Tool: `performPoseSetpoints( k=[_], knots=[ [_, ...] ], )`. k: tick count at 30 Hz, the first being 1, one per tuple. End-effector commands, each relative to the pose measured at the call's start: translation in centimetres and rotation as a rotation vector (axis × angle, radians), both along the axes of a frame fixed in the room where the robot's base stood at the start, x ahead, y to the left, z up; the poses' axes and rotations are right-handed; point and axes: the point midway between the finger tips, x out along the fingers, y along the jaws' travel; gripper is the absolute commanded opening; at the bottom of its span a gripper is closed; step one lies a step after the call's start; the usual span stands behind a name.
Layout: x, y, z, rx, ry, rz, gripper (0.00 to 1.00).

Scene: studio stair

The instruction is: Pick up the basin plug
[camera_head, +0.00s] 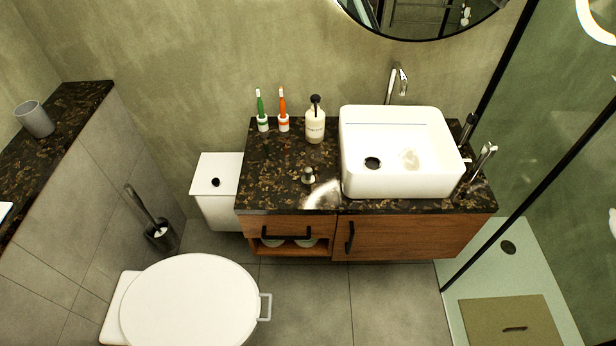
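A small silver piece with a dark top (308,175) stands on the dark speckled counter (270,190), just left of the white basin. It looks like the basin plug, but it is too small to be certain. The white rectangular basin (405,185) sits on the counter's right part. Its dark round drain (372,163) shows in the basin floor, left of a pale brownish patch. My gripper is not in view.
A soap bottle (315,125) and two toothbrushes in white holders (263,122) stand along the counter's back. A chrome tap (397,82) rises behind the basin. Dark and chrome items (482,162) stand at its right. A white bin (216,190) and toilet lid (190,305) are left.

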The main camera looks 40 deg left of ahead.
Motion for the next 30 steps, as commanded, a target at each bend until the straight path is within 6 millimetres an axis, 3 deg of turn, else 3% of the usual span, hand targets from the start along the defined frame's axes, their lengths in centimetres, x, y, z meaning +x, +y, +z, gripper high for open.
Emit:
performPoseSetpoints(
  k=[13, 22, 30],
  knots=[
    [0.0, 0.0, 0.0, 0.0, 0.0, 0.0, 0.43],
    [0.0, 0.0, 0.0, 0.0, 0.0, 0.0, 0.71],
    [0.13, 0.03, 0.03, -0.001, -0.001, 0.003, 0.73]
  ],
)
